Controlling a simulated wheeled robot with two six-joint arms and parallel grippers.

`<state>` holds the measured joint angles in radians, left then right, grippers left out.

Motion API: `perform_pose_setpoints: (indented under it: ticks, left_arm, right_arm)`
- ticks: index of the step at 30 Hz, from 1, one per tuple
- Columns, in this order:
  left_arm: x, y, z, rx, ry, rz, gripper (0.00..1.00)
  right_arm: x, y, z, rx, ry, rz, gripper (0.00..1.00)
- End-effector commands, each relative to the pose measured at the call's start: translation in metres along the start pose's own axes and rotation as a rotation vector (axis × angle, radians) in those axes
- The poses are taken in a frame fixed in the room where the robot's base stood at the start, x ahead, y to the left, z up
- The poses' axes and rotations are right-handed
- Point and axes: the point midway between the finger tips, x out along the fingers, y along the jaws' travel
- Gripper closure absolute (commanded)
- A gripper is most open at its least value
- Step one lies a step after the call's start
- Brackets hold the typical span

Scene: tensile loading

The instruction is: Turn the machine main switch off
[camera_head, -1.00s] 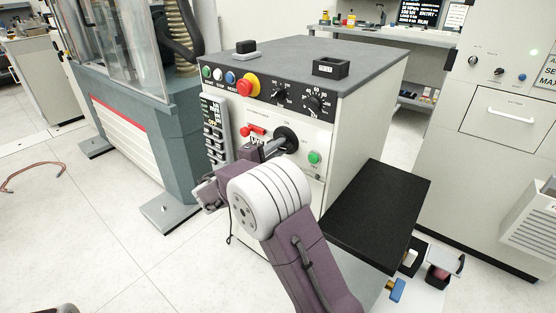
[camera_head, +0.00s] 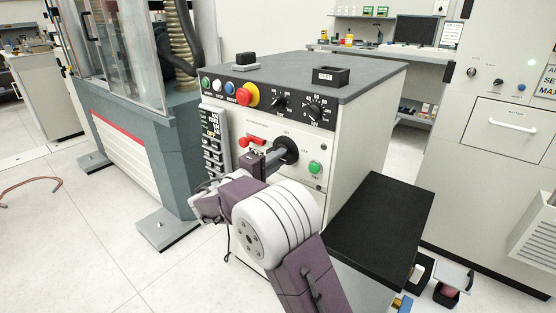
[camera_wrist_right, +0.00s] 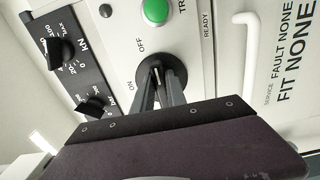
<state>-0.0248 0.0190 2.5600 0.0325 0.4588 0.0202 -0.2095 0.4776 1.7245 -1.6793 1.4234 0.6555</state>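The machine main switch (camera_head: 294,148) is a round black rotary knob on the white front of the grey-topped console. It also shows in the right wrist view (camera_wrist_right: 161,64), beside the printed words ON and OFF. My right gripper (camera_head: 275,156) reaches it from the left in the head view. In the right wrist view the two narrow fingers (camera_wrist_right: 159,92) lie on either side of the knob's handle and look closed on it. The fingers cover part of the knob, so I cannot tell which label it points to. My left gripper is not in view.
A black-topped low bench (camera_head: 375,225) stands to the right. A testing machine (camera_head: 150,125) stands to the left.

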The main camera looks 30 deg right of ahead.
Motion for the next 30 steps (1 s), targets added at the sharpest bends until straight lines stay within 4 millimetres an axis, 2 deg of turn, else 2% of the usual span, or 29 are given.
perform_pose_setpoints:
  ticks: [1,2,12,14,21,24,30]
  left_arm:
    - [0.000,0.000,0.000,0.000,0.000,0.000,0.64]
    - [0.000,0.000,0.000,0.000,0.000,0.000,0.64]
    - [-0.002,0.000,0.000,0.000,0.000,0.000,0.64]
    - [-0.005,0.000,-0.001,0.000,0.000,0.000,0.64]
    - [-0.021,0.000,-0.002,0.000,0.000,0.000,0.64]
    - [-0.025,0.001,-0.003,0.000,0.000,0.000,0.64]
    - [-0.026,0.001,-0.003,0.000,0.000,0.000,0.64]
  right_arm:
    - [0.000,-0.002,0.000,-0.001,-0.001,-0.003,0.70]
    - [0.000,-0.002,0.000,-0.001,-0.001,-0.003,0.62]
    - [-0.003,0.000,0.000,-0.001,0.001,-0.001,0.62]
    - [-0.011,0.002,-0.002,-0.001,0.005,-0.001,0.62]
    - [-0.065,0.002,-0.001,-0.004,0.005,-0.002,0.62]
    - [-0.081,0.001,-0.001,-0.003,0.003,-0.002,0.62]
    - [-0.092,-0.001,0.000,-0.002,0.000,-0.001,0.62]
